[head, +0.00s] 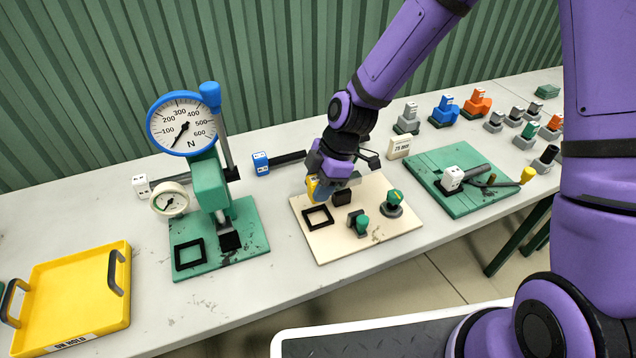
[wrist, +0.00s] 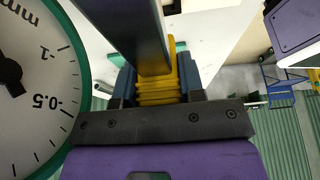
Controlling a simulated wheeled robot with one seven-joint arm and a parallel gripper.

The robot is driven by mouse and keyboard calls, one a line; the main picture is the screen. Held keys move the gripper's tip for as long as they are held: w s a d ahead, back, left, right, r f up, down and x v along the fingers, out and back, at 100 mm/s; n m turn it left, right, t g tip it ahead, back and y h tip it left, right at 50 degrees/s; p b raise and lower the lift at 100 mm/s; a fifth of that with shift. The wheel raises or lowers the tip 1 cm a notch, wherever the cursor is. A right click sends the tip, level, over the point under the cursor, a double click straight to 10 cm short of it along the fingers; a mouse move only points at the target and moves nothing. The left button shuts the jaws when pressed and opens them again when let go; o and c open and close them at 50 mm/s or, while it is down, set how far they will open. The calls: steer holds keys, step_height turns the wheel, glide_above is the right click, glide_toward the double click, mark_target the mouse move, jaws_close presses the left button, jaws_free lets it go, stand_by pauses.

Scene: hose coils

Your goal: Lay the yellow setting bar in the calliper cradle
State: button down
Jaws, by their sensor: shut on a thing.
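My gripper (head: 318,195) is shut on a yellow ribbed piece, which I take to be the yellow setting bar (head: 311,186). In the wrist view the yellow piece (wrist: 158,92) sits between the blue fingers. A dark grey beam (wrist: 134,30) crosses in front of it. In the head view the gripper hangs low over the cream board (head: 325,246), behind its black square frame (head: 318,217). A black block (head: 342,198) stands just right of the fingers. I cannot tell which part is the calliper cradle, or whether the bar touches anything.
A large mm dial (wrist: 30,90) is close on the left of the wrist view. A green gauge stand (head: 210,185) stands left of the cream board, with a yellow tray (head: 75,300) farther left. Green-topped fittings (head: 394,197) stand on the board.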

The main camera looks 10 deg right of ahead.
steer(key=shift+d, duration=0.1)
steer(key=shift+f, duration=3.1)
steer(key=shift+f, duration=0.5)
steer(key=c, duration=0.7)
jaws_free()
steer(key=shift+o, duration=0.3)
steer(key=shift+r, duration=0.15)
steer(key=shift+v, duration=3.85)
